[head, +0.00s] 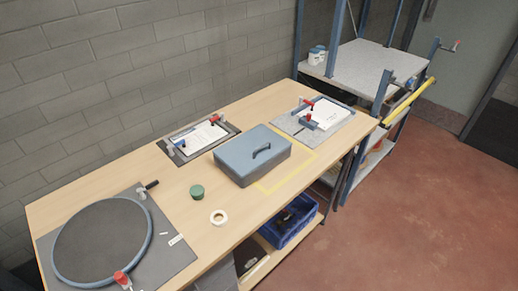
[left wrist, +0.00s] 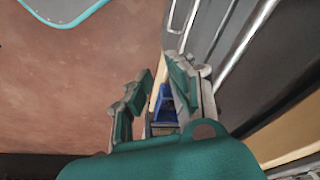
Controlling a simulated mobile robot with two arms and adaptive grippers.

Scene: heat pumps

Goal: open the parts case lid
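The parts case (head: 252,158) is a blue-grey box with a dark handle on its lid. It sits shut on the wooden workbench, partly over a yellow outlined area, in the head view. My left gripper (left wrist: 158,95) shows in the left wrist view, with its two green-padded fingers spread apart and nothing between them. It is away from the case, which does not show in that view. Neither gripper shows in the head view, and my right gripper is in no view.
A blue crate (head: 288,220) stands below. Red floor (head: 420,210) is clear at right.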

